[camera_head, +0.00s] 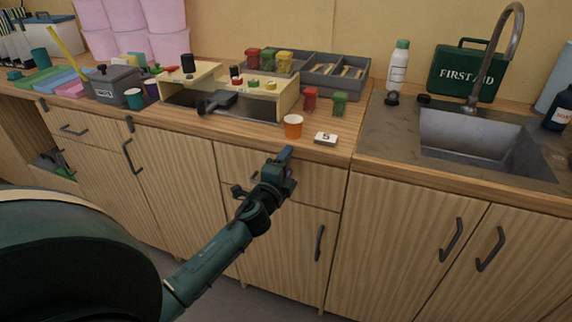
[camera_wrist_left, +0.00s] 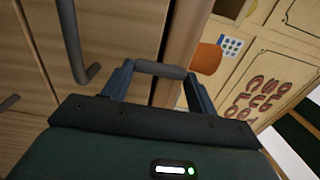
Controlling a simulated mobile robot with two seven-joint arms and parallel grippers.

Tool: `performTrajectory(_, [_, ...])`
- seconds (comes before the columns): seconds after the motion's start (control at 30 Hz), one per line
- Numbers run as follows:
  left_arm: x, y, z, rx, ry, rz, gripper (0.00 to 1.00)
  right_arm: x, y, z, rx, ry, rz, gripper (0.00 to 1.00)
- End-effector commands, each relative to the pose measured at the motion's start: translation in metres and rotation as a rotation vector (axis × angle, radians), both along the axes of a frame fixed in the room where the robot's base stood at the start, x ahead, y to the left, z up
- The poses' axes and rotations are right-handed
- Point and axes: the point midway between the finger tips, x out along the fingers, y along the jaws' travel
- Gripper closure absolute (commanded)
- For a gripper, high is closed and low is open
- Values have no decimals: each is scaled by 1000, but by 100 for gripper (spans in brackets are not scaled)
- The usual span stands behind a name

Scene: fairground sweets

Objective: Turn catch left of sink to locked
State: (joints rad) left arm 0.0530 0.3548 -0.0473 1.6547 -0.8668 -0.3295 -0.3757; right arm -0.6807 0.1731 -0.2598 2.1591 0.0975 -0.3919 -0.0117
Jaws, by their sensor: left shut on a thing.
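My left gripper (camera_head: 287,156) is at the drawer front below the worktop edge, left of the sink (camera_head: 470,140). In the left wrist view its two blue-grey fingers are apart, with a dark grey bar (camera_wrist_left: 160,69) between their tips. The gripper is shut on this bar, which seems to be the catch. In the head view my gripper hides the bar, so I cannot tell its turn position from there. The drawer handle (camera_wrist_left: 70,40) shows beside the gripper in the left wrist view. My right gripper is not in view.
Green and red jars, a grey divided tray (camera_head: 333,75) and a wooden stand (camera_head: 287,98) are behind. Cupboard handles (camera_head: 320,243) stick out below.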

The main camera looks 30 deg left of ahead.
Motion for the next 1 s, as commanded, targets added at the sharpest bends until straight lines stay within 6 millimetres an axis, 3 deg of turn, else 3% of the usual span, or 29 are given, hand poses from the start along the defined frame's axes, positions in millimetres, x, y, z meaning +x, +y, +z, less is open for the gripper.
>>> performTrajectory(0.27, [0, 0, -1, 7, 3, 0, 65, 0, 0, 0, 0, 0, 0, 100])
performTrajectory(0.3, [0, 0, -1, 7, 3, 0, 40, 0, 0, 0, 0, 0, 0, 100])
performTrajectory(0.57, [0, 0, 0, 4, 1, 0, 20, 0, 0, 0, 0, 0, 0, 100])
performTrajectory(0.83, [-2, 0, 0, 3, 1, 0, 20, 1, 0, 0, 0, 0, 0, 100])
performTrajectory(1.0, [-23, -5, -2, 2, 3, 0, 20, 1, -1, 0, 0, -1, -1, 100])
